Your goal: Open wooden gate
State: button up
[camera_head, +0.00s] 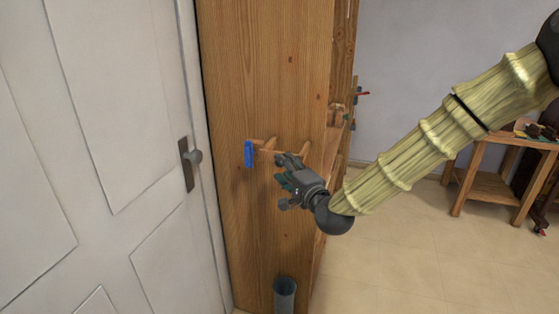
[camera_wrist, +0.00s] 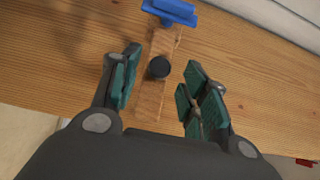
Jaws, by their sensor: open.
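A tall wooden panel (camera_head: 262,70) stands right of the white door, and its plank surface (camera_wrist: 60,50) fills much of the wrist view. I cannot tell whether this panel is the gate. A short wooden piece with a dark round end (camera_wrist: 159,67) shows between my fingers in the wrist view. My gripper (camera_head: 281,170) is open in front of the panel, its green-padded fingers on either side of that piece, with gaps visible. A blue object (camera_head: 248,154) hangs beside wooden pegs (camera_head: 268,144); it also shows at the top of the wrist view (camera_wrist: 170,11).
A white door (camera_head: 105,90) with a dark handle plate (camera_head: 187,165) is at the left. A grey bin (camera_head: 285,294) stands at the panel's foot. A wooden table (camera_head: 495,165) is at the right. The tiled floor (camera_head: 400,260) between is clear.

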jog(key=shift+p+x, duration=0.35)
jog(key=shift+x, duration=1.55)
grip_shut()
